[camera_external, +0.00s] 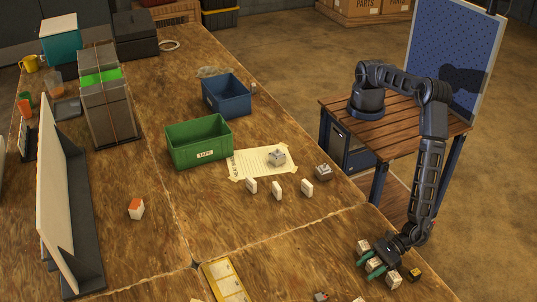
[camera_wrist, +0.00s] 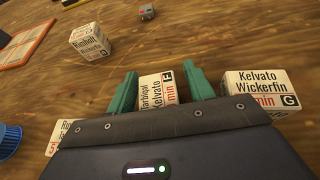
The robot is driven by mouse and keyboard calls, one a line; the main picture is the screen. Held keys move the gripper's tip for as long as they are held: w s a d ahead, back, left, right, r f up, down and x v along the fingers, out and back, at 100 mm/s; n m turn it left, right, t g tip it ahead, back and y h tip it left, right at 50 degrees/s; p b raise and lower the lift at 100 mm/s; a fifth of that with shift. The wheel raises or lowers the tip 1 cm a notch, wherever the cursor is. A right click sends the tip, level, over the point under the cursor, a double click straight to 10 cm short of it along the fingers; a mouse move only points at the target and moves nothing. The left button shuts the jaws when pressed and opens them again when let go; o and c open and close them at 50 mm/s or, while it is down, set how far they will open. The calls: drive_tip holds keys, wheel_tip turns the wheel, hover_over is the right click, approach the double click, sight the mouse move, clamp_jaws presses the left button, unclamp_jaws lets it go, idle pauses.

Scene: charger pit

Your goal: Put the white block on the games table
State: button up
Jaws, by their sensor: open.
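I cannot tell which one, if any, is the task's white block. Nothing in view is clearly marked as a games table. My gripper (camera_external: 366,268) is low over the bench's front right, far from that row. Its green fingers (camera_wrist: 160,72) are open on either side of a white printed box marked F (camera_wrist: 157,90). Whether they touch it I cannot tell. A box marked G (camera_wrist: 263,90) lies to its right.
Another printed box (camera_wrist: 91,42) stands ahead left. A blue ribbed object (camera_wrist: 9,141) is at the left edge. A green bin (camera_external: 198,140), a blue bin (camera_external: 227,97) and a paper sheet (camera_external: 245,166) lie farther up the bench (camera_external: 110,245). A slatted table (camera_external: 415,125) bears my arm.

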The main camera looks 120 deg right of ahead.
drive_tip(key=v, duration=1.2)
drive_tip(key=w+d+r+m+g+h, duration=0.2)
drive_tip(key=w+d+r+m, duration=0.25)
drive_tip(key=d+r, duration=0.45)
drive_tip(key=w+d+r+m+g+h, duration=0.1)
drive_tip(key=w+d+r+m, duration=0.45)
drive_tip(key=d, duration=0.65)
drive_tip(key=w+d+r+m+g+h, duration=0.25)
drive_tip(key=w+d+r, duration=0.35)
drive_tip(key=d+r, duration=0.35)
drive_tip(key=s+d+r+m+g, duration=0.1)
drive_tip(key=d+r+m, duration=0.2)
drive_tip(key=d, duration=0.4)
drive_tip(key=d+r+m+g, duration=0.1)
drive_tip(key=d+r+m, duration=0.25)
drive_tip(key=d, duration=0.35)
drive_tip(key=s+d+r+m+g+y, duration=0.1)
drive_tip(key=s+d+r+m, duration=0.4)
drive_tip(key=d, duration=0.6)
drive_tip(key=s+d+r+m+g+y, duration=0.25)
drive_tip(key=s+d+r, duration=0.35)
drive_tip(key=d, duration=0.5)
drive_tip(key=s+d+m+t+y, duration=0.1)
drive_tip(key=s+d+m, duration=0.3)
drive_tip(key=s, duration=0.6)
drive_tip(key=s+d+m+t+y, duration=0.1)
drive_tip(key=s+d+m, duration=0.4)
drive_tip(key=s, duration=0.6)
drive_tip(key=shift+f, duration=0.3)
